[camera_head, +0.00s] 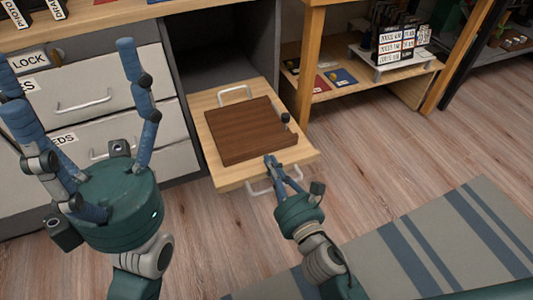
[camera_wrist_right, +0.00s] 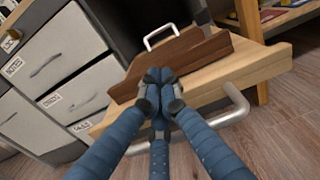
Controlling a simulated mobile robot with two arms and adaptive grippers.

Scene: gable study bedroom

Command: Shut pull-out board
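The pull-out board (camera_head: 300,158) is a light wooden board sticking well out of a dark cabinet opening. It has a white handle at its front edge (camera_head: 262,187) and another white handle (camera_head: 234,93) towards the back. A dark brown wooden slab (camera_head: 243,131) lies on it; the slab also shows in the right wrist view (camera_wrist_right: 205,52). My right gripper (camera_head: 271,160) is at the board's front edge, its fingertips drawn together (camera_wrist_right: 160,76) with nothing visible between them. Whether they touch the board or slab, I cannot tell. My left gripper (camera_head: 70,65) is open and empty, in front of the drawers.
Closed grey drawers (camera_head: 110,87) with white handles stand left of the opening. A low wooden shelf (camera_head: 405,88) with cards and a rack is at the right. A striped rug (camera_head: 440,240) lies on the wooden floor (camera_head: 390,150). Floor right of the board is clear.

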